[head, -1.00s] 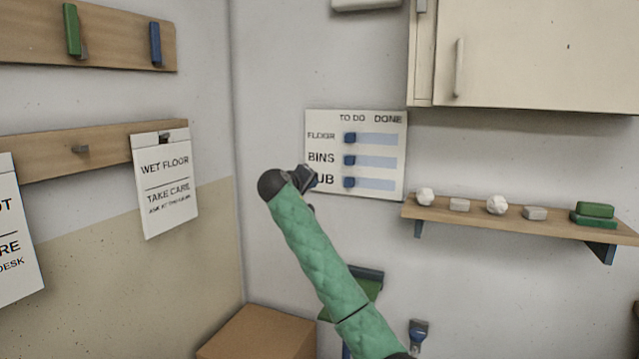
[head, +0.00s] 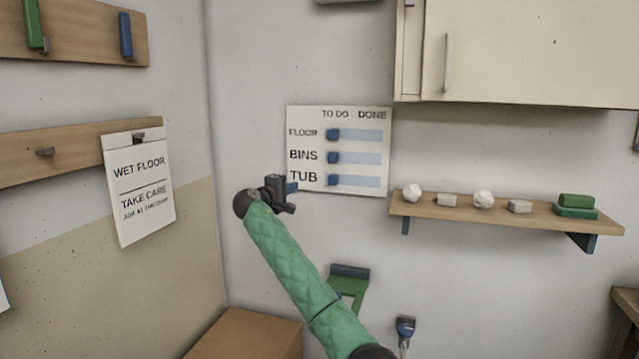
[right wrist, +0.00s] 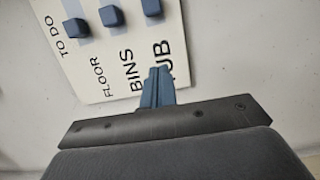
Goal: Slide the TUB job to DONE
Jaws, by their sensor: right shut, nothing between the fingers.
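The job board (head: 300,112) hangs on the back wall, with TO DO and DONE headings and rows FLOOR, BINS and TUB. The blue TUB slider (head: 333,181) is at the left, TO DO end of its pale blue track. The FLOOR slider (head: 333,134) and BINS slider (head: 333,158) are also at their left ends. My right gripper (head: 292,188) is shut and empty, by the board's lower left corner, left of the TUB slider. In the right wrist view its blue fingers (right wrist: 157,88) are together beside the TUB lettering; the TUB slider (right wrist: 152,6) shows beyond them. My left gripper is out of view.
A wooden shelf (head: 470,212) with several small items is right of the board. A cabinet (head: 520,60) hangs above it. A WET FLOOR sign (head: 140,190) hangs at left. A cardboard box (head: 250,335) stands below.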

